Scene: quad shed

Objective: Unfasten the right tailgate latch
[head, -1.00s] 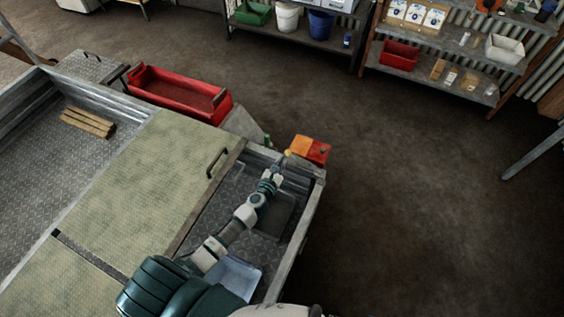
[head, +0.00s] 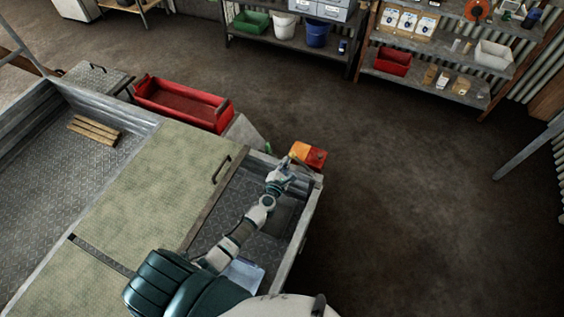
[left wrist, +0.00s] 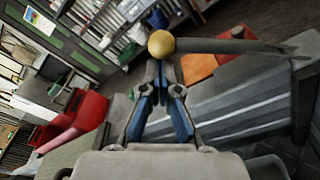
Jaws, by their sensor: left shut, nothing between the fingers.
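The latch shows in the left wrist view as a yellow ball knob (left wrist: 161,45) with a grey bar (left wrist: 235,46) running to the right from it. My left gripper (left wrist: 161,72) is shut and empty, its fingertips just below the knob in that view; I cannot tell whether they touch it. In the head view my left gripper (head: 284,169) is at the far corner of the grey trailer bed, beside the orange and red tail lamp (head: 308,155). The tailgate (head: 302,225) stands upright along the bed's right end. My right gripper is not in view.
A green-topped cover (head: 150,190) with a black handle lies over the bed's middle. A red open bin (head: 180,102) stands beyond the trailer's side. Shelves (head: 430,65) with boxes and tubs line the back. The floor (head: 430,200) right of the tailgate is clear.

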